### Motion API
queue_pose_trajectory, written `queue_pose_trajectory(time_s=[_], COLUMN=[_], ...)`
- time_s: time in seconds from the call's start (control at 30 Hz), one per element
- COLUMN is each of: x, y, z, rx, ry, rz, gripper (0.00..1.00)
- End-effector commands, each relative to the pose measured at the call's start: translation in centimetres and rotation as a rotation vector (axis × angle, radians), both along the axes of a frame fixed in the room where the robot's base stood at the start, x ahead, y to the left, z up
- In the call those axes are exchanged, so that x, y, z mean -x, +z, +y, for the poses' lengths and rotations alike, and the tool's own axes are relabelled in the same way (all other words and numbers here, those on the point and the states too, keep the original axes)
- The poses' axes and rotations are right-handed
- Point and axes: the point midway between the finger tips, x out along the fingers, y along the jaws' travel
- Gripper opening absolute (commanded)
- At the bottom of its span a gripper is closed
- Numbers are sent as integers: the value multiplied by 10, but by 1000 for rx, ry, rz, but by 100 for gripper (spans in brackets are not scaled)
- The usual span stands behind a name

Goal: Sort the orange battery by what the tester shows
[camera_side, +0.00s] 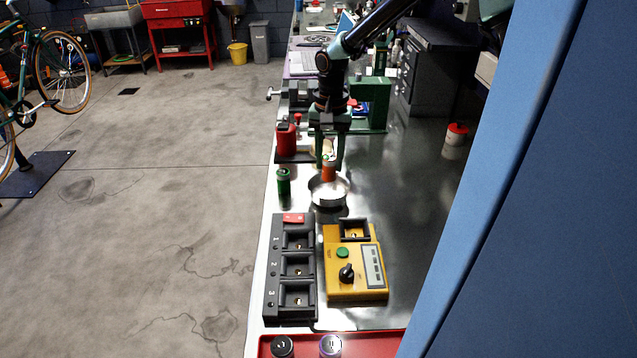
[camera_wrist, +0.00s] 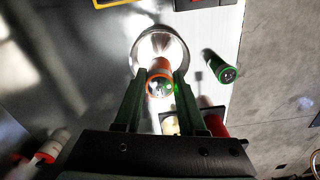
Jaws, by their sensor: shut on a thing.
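The orange battery (camera_side: 329,169) stands upright in or just above a round metal dish (camera_side: 328,192). My gripper (camera_side: 330,163) points down from above and is shut on the battery. In the wrist view the battery (camera_wrist: 159,80) sits between the two green fingers, with the dish (camera_wrist: 181,47) behind it. The yellow tester (camera_side: 340,288) lies nearer the camera, with a black socket (camera_side: 355,230), a green button, a dark knob and a display panel (camera_side: 372,266). I cannot read anything on the display. Whether the battery touches the dish is unclear.
A black holder (camera_side: 268,290) with several numbered square slots is left of the tester. A green battery (camera_side: 283,183) stands left of the dish. A red tray (camera_side: 385,343) with two dark round pieces lies at the front. A red cylinder (camera_side: 286,140) stands behind.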

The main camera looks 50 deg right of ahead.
Motion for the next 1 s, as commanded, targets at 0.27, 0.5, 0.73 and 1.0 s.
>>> queue_pose_trajectory(time_s=[0.27,0.5,0.73,1.0], x=[0,0,0,0], y=[-4,-7,-10,-14], z=[0,0,0,0], rx=[0,0,0,0], ry=[0,0,0,0], rz=[0,1,1,0], gripper=[0,0,0,0])
